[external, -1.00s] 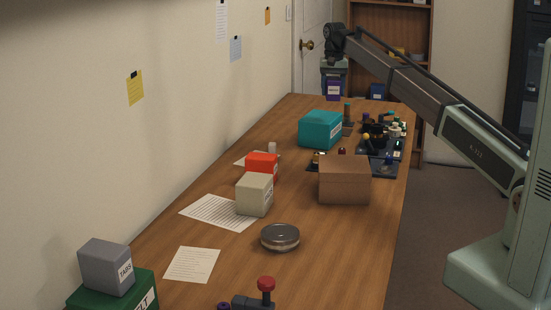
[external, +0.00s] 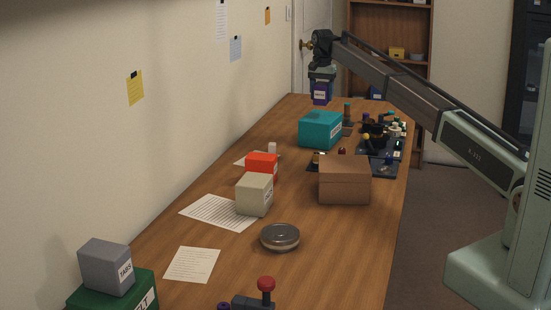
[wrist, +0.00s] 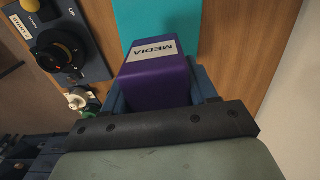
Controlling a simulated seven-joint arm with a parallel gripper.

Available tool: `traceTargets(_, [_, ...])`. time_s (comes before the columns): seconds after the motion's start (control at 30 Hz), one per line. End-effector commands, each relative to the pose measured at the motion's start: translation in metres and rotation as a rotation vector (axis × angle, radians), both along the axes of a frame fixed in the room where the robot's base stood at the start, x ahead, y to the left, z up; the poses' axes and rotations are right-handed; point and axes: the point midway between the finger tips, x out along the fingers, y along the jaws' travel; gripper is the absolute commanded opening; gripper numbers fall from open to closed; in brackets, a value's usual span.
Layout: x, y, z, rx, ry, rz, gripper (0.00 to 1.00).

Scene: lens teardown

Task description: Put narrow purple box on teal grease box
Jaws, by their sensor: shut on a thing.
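The narrow purple box (external: 320,94) with a white label is held in my gripper (external: 321,84) above the far end of the table. In the wrist view the purple box (wrist: 157,86) shows its label "MEDIA" between the blue fingers of my gripper (wrist: 160,95). The teal grease box (external: 320,130) sits on the table, below the purple box in the external view. In the wrist view part of the teal box (wrist: 150,20) shows beyond the purple box, partly hidden by it. A gap between the two boxes shows in the external view.
A dark mat (external: 379,166) with several small parts lies right of the teal box. A brown carton (external: 344,181) stands in front of it.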

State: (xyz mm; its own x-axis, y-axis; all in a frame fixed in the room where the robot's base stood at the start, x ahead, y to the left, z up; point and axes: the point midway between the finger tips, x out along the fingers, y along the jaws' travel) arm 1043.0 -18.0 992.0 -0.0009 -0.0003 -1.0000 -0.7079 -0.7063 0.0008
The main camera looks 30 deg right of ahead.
Motion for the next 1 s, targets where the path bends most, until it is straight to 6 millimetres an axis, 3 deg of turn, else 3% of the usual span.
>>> traceTargets(0.47, [0.000,0.000,-0.046,0.000,-0.001,0.001,0.24])
traceTargets(0.87, [0.000,0.000,-0.050,0.000,-0.001,0.001,0.24])
traceTargets(0.9, [0.000,0.000,-0.050,0.000,-0.001,0.001,0.59])
traceTargets(1.0, [0.000,0.000,-0.050,0.000,-0.001,0.001,0.69])
